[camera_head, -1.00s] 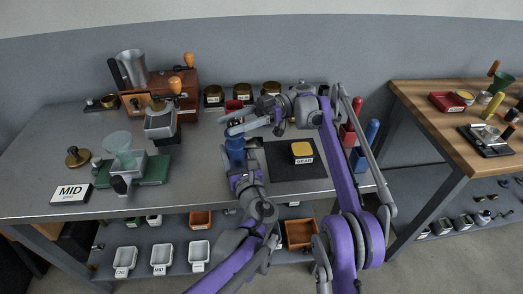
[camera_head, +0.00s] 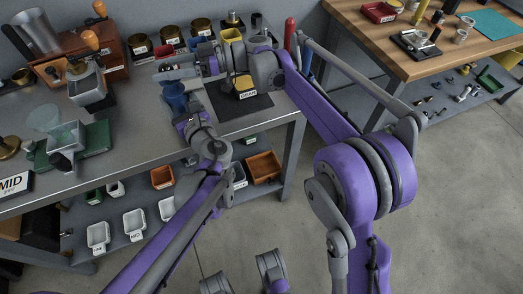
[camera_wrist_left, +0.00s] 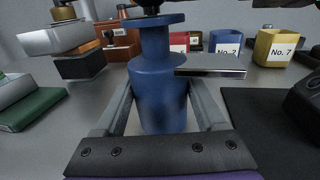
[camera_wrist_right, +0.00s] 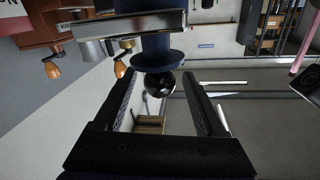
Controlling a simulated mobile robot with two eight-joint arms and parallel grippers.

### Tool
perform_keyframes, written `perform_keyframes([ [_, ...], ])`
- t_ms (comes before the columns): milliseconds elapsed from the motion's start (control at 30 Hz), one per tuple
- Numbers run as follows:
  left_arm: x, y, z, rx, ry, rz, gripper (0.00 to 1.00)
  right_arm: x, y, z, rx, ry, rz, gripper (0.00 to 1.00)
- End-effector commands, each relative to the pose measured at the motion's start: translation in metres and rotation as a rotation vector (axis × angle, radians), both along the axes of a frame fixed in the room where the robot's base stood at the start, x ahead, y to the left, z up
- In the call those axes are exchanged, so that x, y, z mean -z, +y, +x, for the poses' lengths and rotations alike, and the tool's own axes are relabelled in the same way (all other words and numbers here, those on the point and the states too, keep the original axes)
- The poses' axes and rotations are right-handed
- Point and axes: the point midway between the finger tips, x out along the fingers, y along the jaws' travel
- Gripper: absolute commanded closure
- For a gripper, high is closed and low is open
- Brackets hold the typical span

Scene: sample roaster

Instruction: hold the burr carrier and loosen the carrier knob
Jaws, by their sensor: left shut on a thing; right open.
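The dark round carrier knob (camera_wrist_right: 160,84) sits beyond a blue flange in the right wrist view. My right gripper (camera_wrist_right: 157,90) is open with its fingers either side of the knob.
A dark mat (camera_head: 232,101) with a yellow-topped, labelled block (camera_head: 243,86) lies right of the carrier. A grinder with a silver body (camera_head: 87,85) and a green-based device (camera_head: 95,142) stand to the left. Labelled bins (camera_wrist_left: 276,48) stand behind.

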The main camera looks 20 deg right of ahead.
Motion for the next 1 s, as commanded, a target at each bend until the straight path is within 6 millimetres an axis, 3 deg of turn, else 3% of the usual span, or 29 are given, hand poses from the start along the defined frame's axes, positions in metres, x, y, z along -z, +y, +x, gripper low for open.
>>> perform_keyframes([
  [600,0.000,0.000,0.000,0.001,0.001,-0.001,1.00,0.000,0.002,-0.004,0.619,0.000,-0.002,0.27],
  [1000,0.000,0.000,0.000,0.000,0.000,-0.001,1.00,0.000,-0.058,-0.057,0.637,-0.002,-0.005,0.27],
])
